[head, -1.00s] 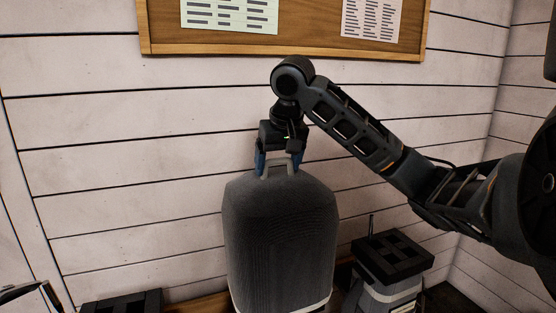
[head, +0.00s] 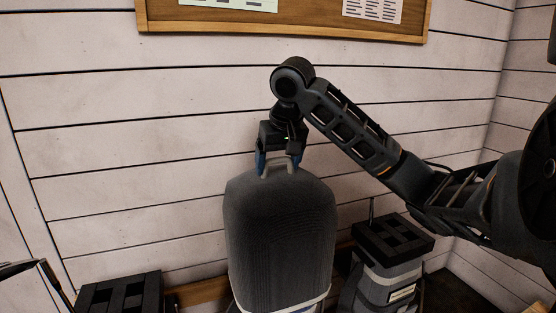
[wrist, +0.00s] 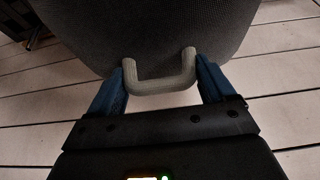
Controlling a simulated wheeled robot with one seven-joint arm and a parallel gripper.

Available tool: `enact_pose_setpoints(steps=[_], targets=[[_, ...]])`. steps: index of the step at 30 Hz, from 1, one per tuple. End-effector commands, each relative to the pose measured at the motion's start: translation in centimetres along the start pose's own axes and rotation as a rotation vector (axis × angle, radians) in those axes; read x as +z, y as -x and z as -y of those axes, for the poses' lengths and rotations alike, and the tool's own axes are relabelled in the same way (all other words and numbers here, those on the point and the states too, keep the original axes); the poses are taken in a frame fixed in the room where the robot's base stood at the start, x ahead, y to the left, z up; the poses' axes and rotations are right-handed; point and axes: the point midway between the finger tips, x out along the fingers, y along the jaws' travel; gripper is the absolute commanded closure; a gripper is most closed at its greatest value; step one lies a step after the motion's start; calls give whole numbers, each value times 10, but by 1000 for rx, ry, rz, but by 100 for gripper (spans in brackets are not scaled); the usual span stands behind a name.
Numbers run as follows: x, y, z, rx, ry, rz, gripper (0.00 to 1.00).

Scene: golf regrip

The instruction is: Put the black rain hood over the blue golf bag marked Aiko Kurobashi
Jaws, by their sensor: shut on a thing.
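The black rain hood (head: 280,235) hangs upright in the middle of the head view, with a pale lower rim. My gripper (head: 279,160) is above it, its blue fingers at both ends of the grey loop handle (head: 279,170). In the wrist view the handle (wrist: 160,86) lies between the two fingers (wrist: 160,82), with the dark hood (wrist: 150,35) beyond. The jaws are shut on the handle. Something pale shows just under the hood's rim at the picture's bottom edge. I cannot make out the blue bag or any name on it.
A grey bag (head: 378,290) with a black divided top (head: 392,238) and an unreadable label stands close at the right. Another black divided top (head: 120,293) is at lower left. A white plank wall (head: 130,180) with a noticeboard (head: 300,22) is behind.

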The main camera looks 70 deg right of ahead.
Motion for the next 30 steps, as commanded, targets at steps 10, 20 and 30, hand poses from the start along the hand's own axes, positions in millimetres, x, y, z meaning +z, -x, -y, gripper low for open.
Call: enact_pose_setpoints(steps=[10, 20, 30], targets=[[1, -3, 0, 0, 0, -1, 78], [2, -4, 0, 0, 0, 0, 78], [4, -9, 0, 0, -1, -1, 78]])
